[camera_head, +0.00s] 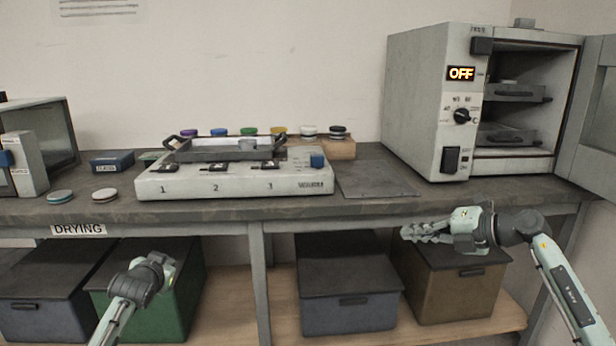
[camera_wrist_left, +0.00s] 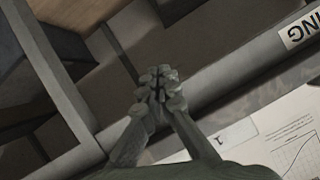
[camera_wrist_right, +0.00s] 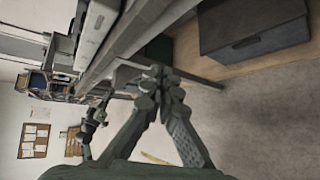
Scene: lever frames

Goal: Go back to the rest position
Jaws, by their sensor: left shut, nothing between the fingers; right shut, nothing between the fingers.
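My left gripper (camera_head: 163,264) is low in front of the bench at the left in the head view, its fingers mostly hidden behind its wrist. The left wrist view shows its fingertips (camera_wrist_left: 160,85) together and empty. My right gripper (camera_head: 408,232) is in front of the bench edge at the right, pointing left, shut and empty. Its closed fingertips also show in the right wrist view (camera_wrist_right: 162,80). Neither gripper visibly holds anything.
The bench (camera_head: 375,180) bears a numbered warming unit (camera_head: 235,184) with a grey tray (camera_head: 205,155) on top. An oven (camera_head: 425,100) marked OFF stands open at the right. Lidded bins (camera_head: 350,300) sit on the lower shelf. Space before the bench looks free.

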